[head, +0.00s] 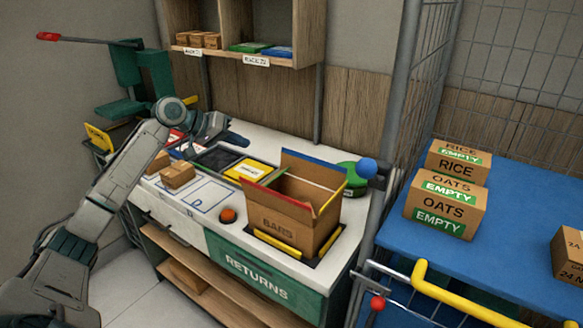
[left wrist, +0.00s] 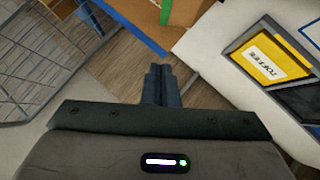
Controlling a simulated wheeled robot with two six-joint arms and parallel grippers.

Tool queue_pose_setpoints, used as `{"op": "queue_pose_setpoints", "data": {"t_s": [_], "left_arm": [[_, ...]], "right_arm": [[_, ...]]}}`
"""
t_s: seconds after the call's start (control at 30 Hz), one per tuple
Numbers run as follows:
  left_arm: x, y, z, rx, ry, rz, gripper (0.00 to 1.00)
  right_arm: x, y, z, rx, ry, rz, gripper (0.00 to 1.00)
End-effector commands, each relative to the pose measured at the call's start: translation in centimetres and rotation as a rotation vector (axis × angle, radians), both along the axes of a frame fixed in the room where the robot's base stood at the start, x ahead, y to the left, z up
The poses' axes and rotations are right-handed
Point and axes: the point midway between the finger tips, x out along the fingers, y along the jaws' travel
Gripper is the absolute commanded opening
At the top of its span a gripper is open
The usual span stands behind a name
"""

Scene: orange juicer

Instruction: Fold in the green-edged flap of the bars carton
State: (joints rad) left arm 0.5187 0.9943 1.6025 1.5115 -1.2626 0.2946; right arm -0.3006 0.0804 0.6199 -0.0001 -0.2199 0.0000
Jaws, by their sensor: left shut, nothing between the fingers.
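The bars carton (head: 287,222) stands open on the white counter in the head view, in a yellow-edged holder (head: 277,244). Its blue-edged flap (head: 313,166) stands up at the back, and a red-edged flap (head: 275,200) stands at the front left. In the left wrist view a green edge (left wrist: 166,12) shows at the top, beside brown board and a blue edge (left wrist: 140,36). My left gripper (head: 216,124) is shut and empty, behind and left of the carton; its fingers show in the wrist view (left wrist: 160,84). My right gripper is not in view.
A yellow toffee box (head: 250,170) sits in a dark tray left of the carton. A red-orange button (head: 227,215) and small brown boxes (head: 177,175) are on the counter. A green round object (head: 352,178) and a post with a blue ball (head: 367,168) stand at the right.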

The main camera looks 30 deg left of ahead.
Motion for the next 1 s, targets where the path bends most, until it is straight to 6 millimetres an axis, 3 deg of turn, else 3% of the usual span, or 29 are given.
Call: {"op": "queue_pose_setpoints", "data": {"t_s": [0.27,0.67,1.0], "left_arm": [[1.9,-1.5,-1.2,-0.004,0.002,-0.003,0.0],[6.7,-5.0,-5.3,-0.005,0.003,-0.002,0.0],[6.4,-7.1,-8.5,-0.001,0.002,-0.001,0.0]], "right_arm": [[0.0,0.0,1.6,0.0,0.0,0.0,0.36],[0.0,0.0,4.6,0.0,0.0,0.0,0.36],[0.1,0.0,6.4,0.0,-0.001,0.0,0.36]]}}
